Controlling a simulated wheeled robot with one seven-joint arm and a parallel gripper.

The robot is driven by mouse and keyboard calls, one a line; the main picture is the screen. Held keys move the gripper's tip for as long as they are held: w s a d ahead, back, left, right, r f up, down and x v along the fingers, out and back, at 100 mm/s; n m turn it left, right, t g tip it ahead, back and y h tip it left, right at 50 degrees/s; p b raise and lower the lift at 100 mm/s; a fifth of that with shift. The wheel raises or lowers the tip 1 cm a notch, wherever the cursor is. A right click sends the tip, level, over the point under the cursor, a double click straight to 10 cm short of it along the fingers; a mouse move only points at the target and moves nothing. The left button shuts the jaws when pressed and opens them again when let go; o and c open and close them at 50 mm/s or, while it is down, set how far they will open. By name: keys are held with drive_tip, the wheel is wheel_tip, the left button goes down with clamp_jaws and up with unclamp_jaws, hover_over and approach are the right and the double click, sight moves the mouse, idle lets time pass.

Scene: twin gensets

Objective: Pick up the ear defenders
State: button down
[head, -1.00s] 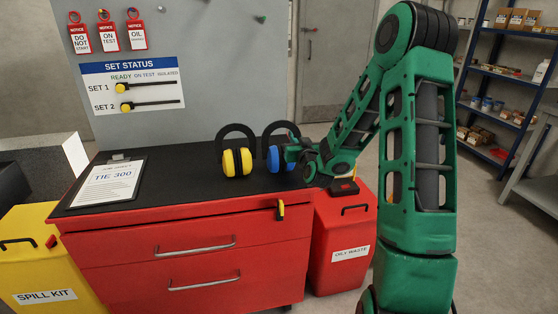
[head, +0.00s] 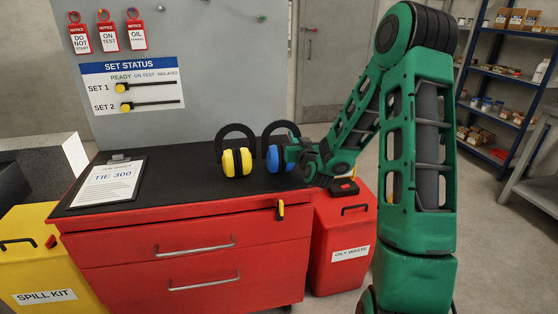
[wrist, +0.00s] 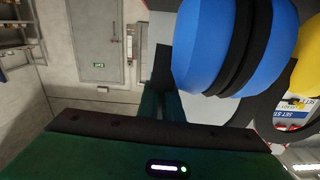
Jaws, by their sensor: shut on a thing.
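Two pairs of ear defenders stand side by side on the black top of the red cabinet. The yellow ear defenders (head: 237,161) are on the left, with a black headband arching up. The blue ear defenders (head: 273,158) are on the right, partly hidden by my gripper (head: 293,154). My gripper reaches in from the right and is shut on the blue ear defenders. In the wrist view the blue cups (wrist: 235,45) fill the upper right, close to the gripper, with a yellow cup (wrist: 308,60) beyond them. The fingertips' contact is mostly hidden.
A clipboard (head: 108,184) lies on the left of the red cabinet (head: 190,255). A grey board with tags and a status panel (head: 130,85) rises behind. An oily waste bin (head: 342,240) stands right of the cabinet and a yellow spill kit (head: 35,262) left.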

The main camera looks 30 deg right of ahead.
drive_tip(key=shift+r, duration=0.15)
drive_tip(key=s+a+r, duration=0.7)
drive_tip(key=a+r, duration=0.2)
drive_tip(key=r, duration=0.1)
drive_tip(key=shift+s+r, duration=0.2)
drive_tip(key=shift+r, duration=0.15)
idle(0.7)
